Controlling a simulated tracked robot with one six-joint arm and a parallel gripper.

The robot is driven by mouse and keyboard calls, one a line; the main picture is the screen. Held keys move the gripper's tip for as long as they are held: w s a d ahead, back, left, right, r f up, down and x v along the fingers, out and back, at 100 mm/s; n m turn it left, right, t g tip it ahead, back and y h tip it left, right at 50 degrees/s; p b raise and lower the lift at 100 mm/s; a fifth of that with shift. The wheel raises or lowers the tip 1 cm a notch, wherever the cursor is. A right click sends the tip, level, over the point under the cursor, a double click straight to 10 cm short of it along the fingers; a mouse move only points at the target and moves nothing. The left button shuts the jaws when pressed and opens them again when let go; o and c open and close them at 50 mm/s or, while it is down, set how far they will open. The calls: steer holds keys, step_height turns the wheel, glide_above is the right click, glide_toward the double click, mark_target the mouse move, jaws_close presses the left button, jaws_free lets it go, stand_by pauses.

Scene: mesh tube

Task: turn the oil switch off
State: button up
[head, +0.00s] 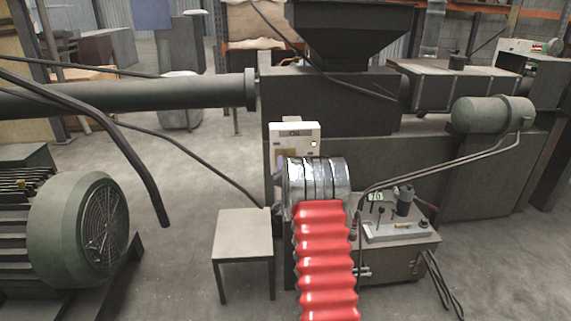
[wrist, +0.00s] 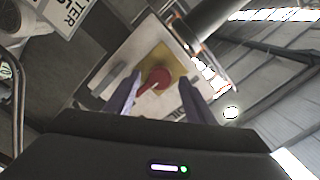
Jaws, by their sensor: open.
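The oil switch is a red rotary knob (wrist: 157,79) on a yellow plate (wrist: 176,62) in the wrist view. Its handle slants toward the lower left of the picture. The plate sits on a pale box, which in the head view is the white box labelled "Oil" (head: 294,131). My gripper (wrist: 159,77) is open, with one purple finger on each side of the knob. Gaps show between the fingers and the knob, and I cannot tell whether either touches it. In the head view my red and silver arm hides most of the gripper and the knob.
A dark machine with a hopper (head: 350,30) stands behind the box. A small table (head: 243,236) is left of my arm, and a control cabinet (head: 400,235) is on the right. A green motor (head: 75,232) stands at far left. Hanging cables cross the left side.

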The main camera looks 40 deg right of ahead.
steer(key=shift+x, duration=2)
steer(key=shift+c, duration=0.7)
steer(key=c, duration=0.9)
